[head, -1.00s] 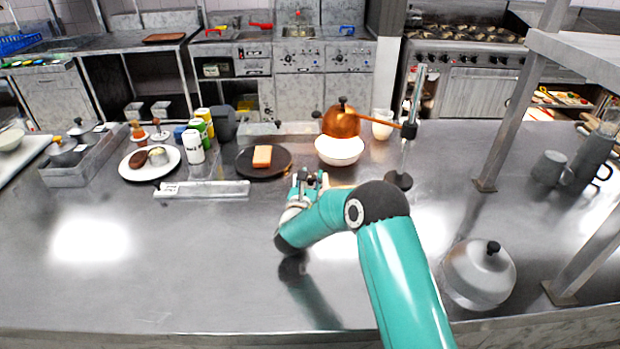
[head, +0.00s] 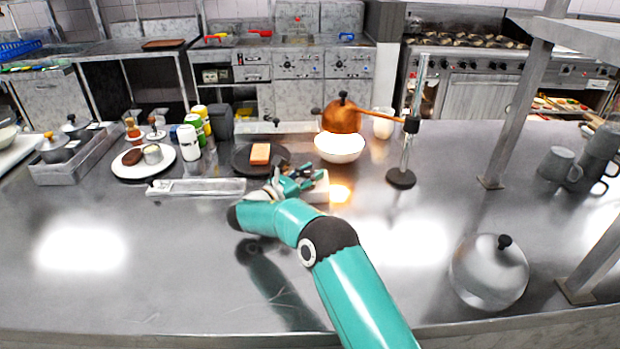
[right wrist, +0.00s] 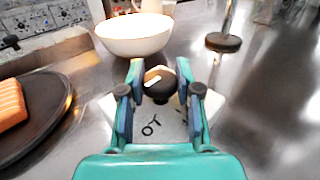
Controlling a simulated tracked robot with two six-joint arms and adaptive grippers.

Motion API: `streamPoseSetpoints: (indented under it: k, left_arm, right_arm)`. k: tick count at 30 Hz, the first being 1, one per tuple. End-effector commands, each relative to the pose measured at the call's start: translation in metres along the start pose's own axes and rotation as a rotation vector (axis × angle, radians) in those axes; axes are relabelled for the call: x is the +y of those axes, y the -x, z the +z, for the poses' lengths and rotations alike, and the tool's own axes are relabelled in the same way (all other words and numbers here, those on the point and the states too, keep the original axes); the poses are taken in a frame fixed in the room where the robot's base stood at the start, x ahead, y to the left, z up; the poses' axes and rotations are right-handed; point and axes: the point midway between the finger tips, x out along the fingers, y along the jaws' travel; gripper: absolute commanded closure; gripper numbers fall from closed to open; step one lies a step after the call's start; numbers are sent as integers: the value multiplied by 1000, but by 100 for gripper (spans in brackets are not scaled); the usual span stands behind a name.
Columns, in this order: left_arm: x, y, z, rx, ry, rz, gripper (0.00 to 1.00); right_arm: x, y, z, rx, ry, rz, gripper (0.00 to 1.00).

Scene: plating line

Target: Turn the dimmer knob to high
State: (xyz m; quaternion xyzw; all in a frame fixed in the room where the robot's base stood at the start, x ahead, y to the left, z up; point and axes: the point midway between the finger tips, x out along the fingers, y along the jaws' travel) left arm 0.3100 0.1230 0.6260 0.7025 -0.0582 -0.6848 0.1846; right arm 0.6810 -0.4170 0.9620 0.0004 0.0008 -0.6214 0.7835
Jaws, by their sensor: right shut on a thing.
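The dimmer knob (right wrist: 160,88) is black with a pale slanted mark. It sits on a white dimmer box (right wrist: 170,122) with dark symbols in the right wrist view. The box (head: 317,189) also shows beside my right gripper (head: 302,177) in the head view, where the knob is hidden. In the right wrist view, my right gripper (right wrist: 161,75) has one finger on each side of the knob and is shut on it. A copper lamp (head: 341,118) on a stand hangs over a white bowl (head: 339,149). My left gripper is not in view.
A black plate (head: 240,165) with an orange-topped block (head: 260,154) lies just behind and left of my gripper. The lamp's stand base (head: 401,179) is to the right. A domed lid (head: 489,272) is at front right. The front left counter is clear.

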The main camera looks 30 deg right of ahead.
Motion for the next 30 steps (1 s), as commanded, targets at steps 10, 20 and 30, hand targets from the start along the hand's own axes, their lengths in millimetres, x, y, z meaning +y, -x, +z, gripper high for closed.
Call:
streamPoseSetpoints:
  k: [10,20,30]
  left_arm:
    - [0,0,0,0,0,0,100]
    - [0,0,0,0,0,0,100]
    - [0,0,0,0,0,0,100]
  right_arm:
    - [2,2,1,-2,-1,-107,100]
    - [2,2,2,-3,0,-126,100]
    - [2,2,2,-3,-1,-126,47]
